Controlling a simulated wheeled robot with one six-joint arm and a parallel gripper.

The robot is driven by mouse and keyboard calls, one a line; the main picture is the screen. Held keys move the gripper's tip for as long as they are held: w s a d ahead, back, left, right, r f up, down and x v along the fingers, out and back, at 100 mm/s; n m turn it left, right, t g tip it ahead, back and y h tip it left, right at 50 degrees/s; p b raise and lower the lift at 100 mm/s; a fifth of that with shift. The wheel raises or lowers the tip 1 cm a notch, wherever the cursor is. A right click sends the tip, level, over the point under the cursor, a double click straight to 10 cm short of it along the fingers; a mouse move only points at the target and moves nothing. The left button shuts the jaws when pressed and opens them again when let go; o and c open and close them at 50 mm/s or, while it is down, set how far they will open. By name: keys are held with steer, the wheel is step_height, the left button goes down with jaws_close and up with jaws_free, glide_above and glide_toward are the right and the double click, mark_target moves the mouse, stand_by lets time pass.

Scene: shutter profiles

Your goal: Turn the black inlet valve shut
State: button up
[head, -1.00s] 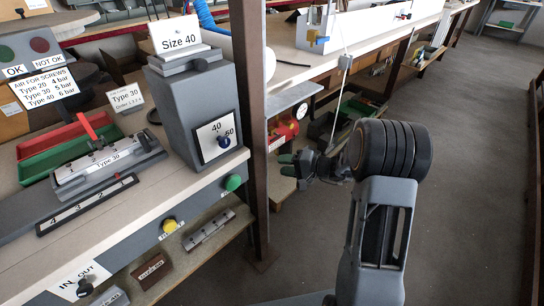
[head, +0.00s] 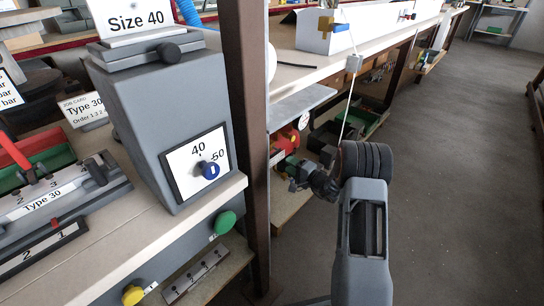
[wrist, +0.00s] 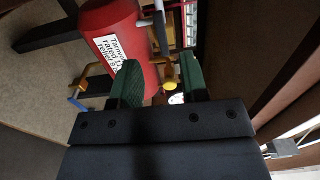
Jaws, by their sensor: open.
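My gripper (head: 308,178) is below the bench at the middle of the head view. In the wrist view its two green fingers (wrist: 160,82) are apart, with nothing seen held between them. Beyond them is a red cylinder (wrist: 105,45) with a white label. A small yellow part (wrist: 169,86) shows between the fingers and a blue-ended yellow bracket (wrist: 88,88) shows to the left. The red cylinder also shows partly in the head view (head: 288,140), behind my gripper. I cannot pick out a black inlet valve with certainty in the current views.
A brown post (head: 247,110) stands between my gripper and the grey box (head: 165,115) with the blue knob (head: 211,170). A green button (head: 225,222) and yellow button (head: 132,295) are on the bench front. The grey floor (head: 450,170) at right is clear.

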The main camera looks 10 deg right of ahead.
mark_target(272, 155)
steer(key=b+x, duration=0.2)
steer(key=x, duration=0.7)
steer(key=shift+w+a, duration=0.2)
steer(key=shift+a, duration=0.2)
jaws_close()
